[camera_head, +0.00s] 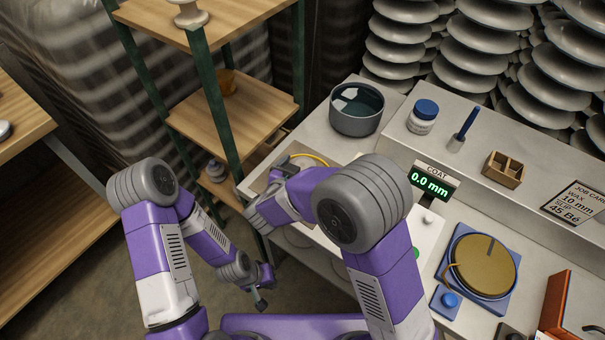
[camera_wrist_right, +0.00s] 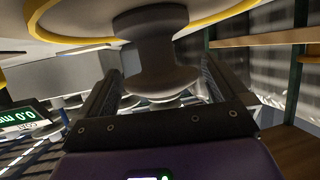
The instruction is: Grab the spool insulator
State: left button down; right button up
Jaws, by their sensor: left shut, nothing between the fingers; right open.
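A grey spool insulator (camera_wrist_right: 155,60) with a narrow waist and wide flanges fills the middle of the right wrist view, which is upside down. My right gripper (camera_wrist_right: 160,82) is open, with one finger on each side of the spool. I cannot tell whether either finger touches it. In the head view, my right arm largely hides this spot. My left gripper (camera_head: 262,291) is shut and empty, low over the floor in front of the shelf. Another pale spool-shaped piece (camera_head: 188,14) stands on the top shelf.
A yellow-rimmed surface (camera_wrist_right: 225,14) adjoins the spool. The bench holds a round grey pot (camera_head: 356,109), a display reading 0.0 mm (camera_head: 429,184) and a brass disc (camera_head: 481,265). A green-posted shelf (camera_head: 225,107) stands left of the bench. Disc stacks (camera_head: 470,70) line the back.

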jog(key=shift+x, duration=1.05)
jog(key=c, duration=1.2)
jog(key=shift+r, duration=0.15)
jog(key=shift+c, duration=0.2)
